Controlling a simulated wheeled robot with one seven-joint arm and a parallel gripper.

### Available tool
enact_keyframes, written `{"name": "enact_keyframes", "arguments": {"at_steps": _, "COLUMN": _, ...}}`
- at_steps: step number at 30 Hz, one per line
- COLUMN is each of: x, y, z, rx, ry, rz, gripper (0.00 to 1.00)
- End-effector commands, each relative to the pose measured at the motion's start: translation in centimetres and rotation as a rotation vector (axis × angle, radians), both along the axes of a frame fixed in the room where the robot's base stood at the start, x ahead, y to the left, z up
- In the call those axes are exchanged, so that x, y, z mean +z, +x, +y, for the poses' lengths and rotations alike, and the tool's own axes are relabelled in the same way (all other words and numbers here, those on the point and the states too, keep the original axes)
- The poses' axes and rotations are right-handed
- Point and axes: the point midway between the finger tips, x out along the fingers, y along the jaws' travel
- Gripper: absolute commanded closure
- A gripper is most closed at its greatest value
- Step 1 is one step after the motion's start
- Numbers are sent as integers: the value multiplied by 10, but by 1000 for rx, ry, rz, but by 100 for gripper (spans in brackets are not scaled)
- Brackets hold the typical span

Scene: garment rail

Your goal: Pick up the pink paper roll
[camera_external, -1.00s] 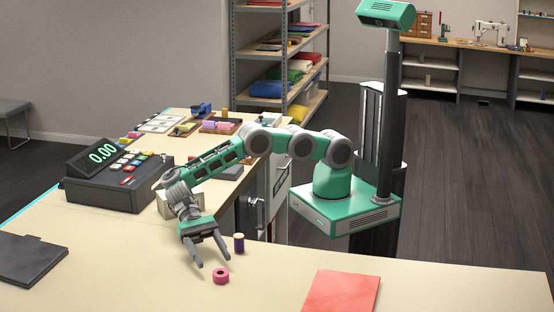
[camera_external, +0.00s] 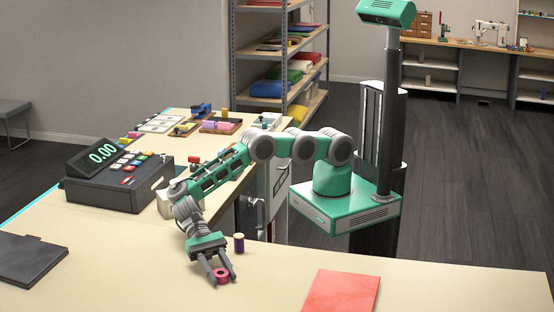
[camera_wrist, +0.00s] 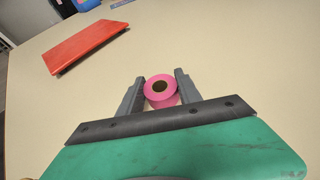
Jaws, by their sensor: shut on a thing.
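The pink paper roll (camera_external: 221,274) is on the cream counter, between the two fingers of my gripper (camera_external: 222,278). In the wrist view the roll (camera_wrist: 166,88) shows its round end with a dark hole in the middle. My gripper (camera_wrist: 160,90) is shut on the roll, one grey finger on each side of it. The roll seems to be at counter level; I cannot tell any gap below it.
A dark purple thread spool (camera_external: 239,243) stands close behind my gripper. A red flat folder (camera_external: 342,291) lies to the right, a dark folder (camera_external: 28,259) at the far left. A cash register (camera_external: 118,180) stands at the back left. The counter between is clear.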

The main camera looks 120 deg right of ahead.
Motion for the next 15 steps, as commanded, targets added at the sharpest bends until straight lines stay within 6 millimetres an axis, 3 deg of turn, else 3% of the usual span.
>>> {"name": "enact_keyframes", "arguments": {"at_steps": 12, "x": 0, "y": 0, "z": 0, "rx": 0, "ry": 0, "rz": 0, "gripper": 98}}
{"name": "enact_keyframes", "arguments": {"at_steps": 15, "x": 0, "y": 0, "z": 0, "rx": 0, "ry": 0, "rz": 0, "gripper": 98}}
